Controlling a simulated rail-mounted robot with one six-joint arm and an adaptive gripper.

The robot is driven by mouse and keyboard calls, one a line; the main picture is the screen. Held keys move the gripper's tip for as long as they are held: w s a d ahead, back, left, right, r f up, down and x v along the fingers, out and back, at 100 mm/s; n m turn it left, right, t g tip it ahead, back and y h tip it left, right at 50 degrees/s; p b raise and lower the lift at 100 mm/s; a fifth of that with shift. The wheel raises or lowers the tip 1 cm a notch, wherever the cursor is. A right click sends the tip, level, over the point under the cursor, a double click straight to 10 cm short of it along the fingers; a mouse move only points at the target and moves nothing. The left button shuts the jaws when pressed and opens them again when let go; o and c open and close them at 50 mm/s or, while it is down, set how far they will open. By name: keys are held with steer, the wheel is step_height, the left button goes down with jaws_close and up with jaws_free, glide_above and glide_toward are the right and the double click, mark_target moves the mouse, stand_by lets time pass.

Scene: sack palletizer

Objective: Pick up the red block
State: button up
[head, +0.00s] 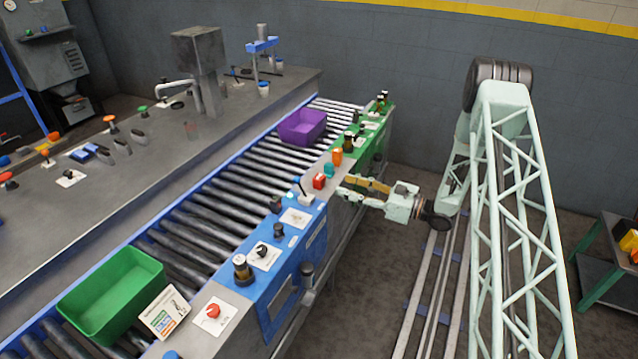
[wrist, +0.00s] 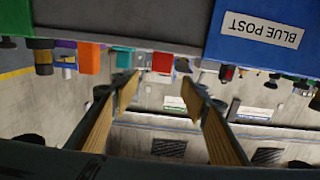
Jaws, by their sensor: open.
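The red block (head: 319,181) stands on the grey ledge beside the roller conveyor, between the blue panel and a teal piece. My gripper (head: 345,187) is to its right in the head view, with its fingers pointing at the block and a gap between them. In the wrist view, which is upside down, the red block (wrist: 162,62) shows beyond the fingertips, roughly between the two fingers. My gripper (wrist: 160,84) is open and empty there.
A teal piece (head: 328,170) and an orange block (head: 337,156) stand close behind the red block. The blue panel (head: 283,262) has knobs and switches. A purple bin (head: 302,126) and a green bin (head: 112,293) sit on the conveyor (head: 222,200).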

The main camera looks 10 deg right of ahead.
mark_target(323, 178)
steer(key=shift+b+x, duration=0.3)
steer(key=shift+x, duration=2.7)
steer(key=shift+a, duration=0.1)
steer(key=shift+b+x, duration=0.55)
steer(key=shift+x, duration=1.95)
steer(key=shift+f, duration=0.1)
steer(key=shift+a, duration=0.1)
steer(key=shift+c, duration=0.2)
steer(key=c, duration=0.9)
